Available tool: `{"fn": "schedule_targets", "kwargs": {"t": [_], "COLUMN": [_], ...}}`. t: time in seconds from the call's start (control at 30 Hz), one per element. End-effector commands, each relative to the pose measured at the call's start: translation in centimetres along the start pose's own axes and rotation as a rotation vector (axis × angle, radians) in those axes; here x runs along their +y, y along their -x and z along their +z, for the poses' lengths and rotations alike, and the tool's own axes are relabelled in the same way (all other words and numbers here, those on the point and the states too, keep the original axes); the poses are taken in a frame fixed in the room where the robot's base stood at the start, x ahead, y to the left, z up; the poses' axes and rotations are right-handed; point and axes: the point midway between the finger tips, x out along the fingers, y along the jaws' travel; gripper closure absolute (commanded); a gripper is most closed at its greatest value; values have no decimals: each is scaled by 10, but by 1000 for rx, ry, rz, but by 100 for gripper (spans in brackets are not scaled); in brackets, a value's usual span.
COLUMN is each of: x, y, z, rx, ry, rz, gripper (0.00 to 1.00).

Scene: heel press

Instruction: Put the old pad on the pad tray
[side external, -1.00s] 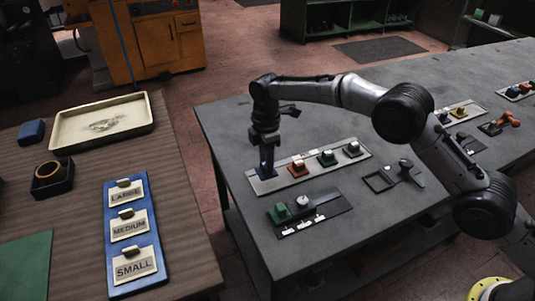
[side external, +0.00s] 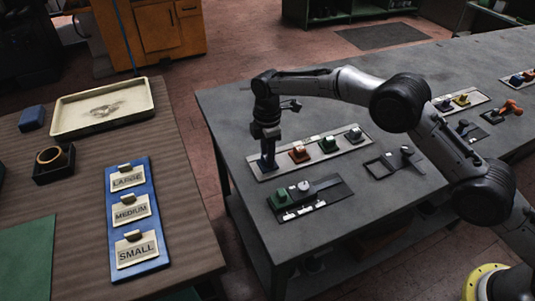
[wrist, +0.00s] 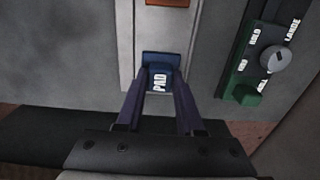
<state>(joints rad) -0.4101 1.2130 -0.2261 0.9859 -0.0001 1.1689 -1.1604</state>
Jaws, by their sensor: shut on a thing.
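My gripper (side external: 267,158) points down at the left end of a pale strip (wrist: 125,40) on the grey bench. In the wrist view its two fingers (wrist: 160,92) are shut on a blue block (wrist: 161,61) marked PAD, which sits at the strip. I cannot tell whether the block touches the strip. A cream tray (side external: 112,127) with a grey smudge inside stands on the brown table at left; no tray carries a readable pad label. I cannot tell which thing is the old pad.
Orange (side external: 299,154), green (side external: 328,145) and grey (side external: 354,135) blocks stand along the strip. A dark panel (side external: 325,193) with a green block and pale knob lies in front. A blue board (side external: 142,255) reads LARGE, MEDIUM, SMALL. A floor gap separates table and bench.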

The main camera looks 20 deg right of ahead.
Motion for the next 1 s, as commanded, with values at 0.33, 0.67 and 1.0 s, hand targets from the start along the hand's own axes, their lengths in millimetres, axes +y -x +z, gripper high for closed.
{"fn": "schedule_targets", "kwargs": {"t": [0.33,0.67,1.0], "x": [0,0,0], "y": [-3,-6,-6], "z": [0,0,0], "rx": [1,1,0], "ry": [0,0,0], "rz": [2,1,1], "gripper": [100,58,29]}}
